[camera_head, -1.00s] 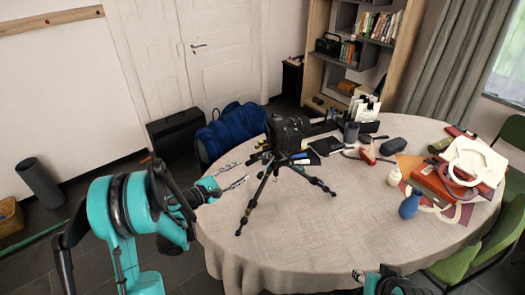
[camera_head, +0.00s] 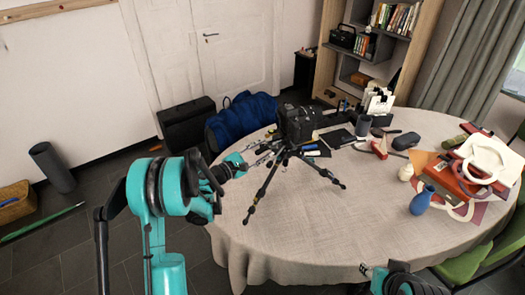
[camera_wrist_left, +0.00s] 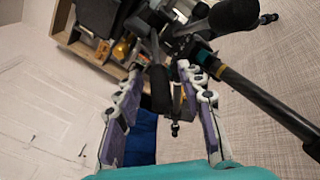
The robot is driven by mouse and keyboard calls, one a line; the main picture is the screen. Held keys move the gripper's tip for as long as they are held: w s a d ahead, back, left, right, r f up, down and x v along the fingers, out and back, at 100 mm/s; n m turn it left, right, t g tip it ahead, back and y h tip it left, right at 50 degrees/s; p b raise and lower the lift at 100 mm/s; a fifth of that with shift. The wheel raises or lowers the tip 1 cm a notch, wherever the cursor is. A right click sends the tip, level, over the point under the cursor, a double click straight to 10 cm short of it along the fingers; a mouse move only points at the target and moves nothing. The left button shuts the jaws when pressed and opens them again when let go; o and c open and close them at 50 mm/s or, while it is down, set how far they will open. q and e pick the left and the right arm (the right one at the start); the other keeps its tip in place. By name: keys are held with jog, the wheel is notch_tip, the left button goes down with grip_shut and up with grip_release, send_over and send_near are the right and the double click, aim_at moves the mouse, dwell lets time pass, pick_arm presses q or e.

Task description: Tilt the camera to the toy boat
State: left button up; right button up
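The black camera (camera_head: 297,122) sits on top of a black tripod (camera_head: 262,190) that stands on the round table. In the left wrist view the tripod's dark handle (camera_wrist_left: 160,90) lies between the two fingers. My left gripper (camera_head: 258,158) is just left of the tripod head, below the camera. In the left wrist view its fingers (camera_wrist_left: 162,78) are spread apart, and I see no firm contact with the handle. A small red and white object (camera_head: 379,148), perhaps the toy boat, lies right of the camera. My right gripper (camera_head: 385,278) is at the bottom edge, mostly cut off.
The round table (camera_head: 310,235) has bare cloth at its front. A blue vase (camera_head: 421,200), a red box (camera_head: 450,178) and a white ring-shaped object (camera_head: 487,158) stand at the right. A dark cup (camera_head: 363,126) and black case (camera_head: 406,140) are behind. A blue bag (camera_head: 243,118) is beyond the table.

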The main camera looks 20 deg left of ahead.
pick_arm(q)
grip_shut()
jog(key=shift+r, duration=0.15)
jog(key=r+g+y+p, duration=0.1)
jog(key=p, duration=0.1)
jog(key=r+m+g+y+p, duration=0.1)
jog(key=r+p, duration=0.1)
jog(key=p, duration=0.1)
jog(key=shift+s+a, duration=0.15)
jog(key=shift+a, duration=0.05)
jog(key=shift+d+r+m+g+y+p, duration=0.1)
jog(key=shift+r+m+g+y+p, duration=0.3)
jog(key=shift+r+g+y+p, duration=1.2)
jog(key=shift+f+t+h+p, duration=0.3)
jog(key=shift+f+h+p, duration=0.1)
jog(key=shift+h+p, duration=0.25)
grip_release()
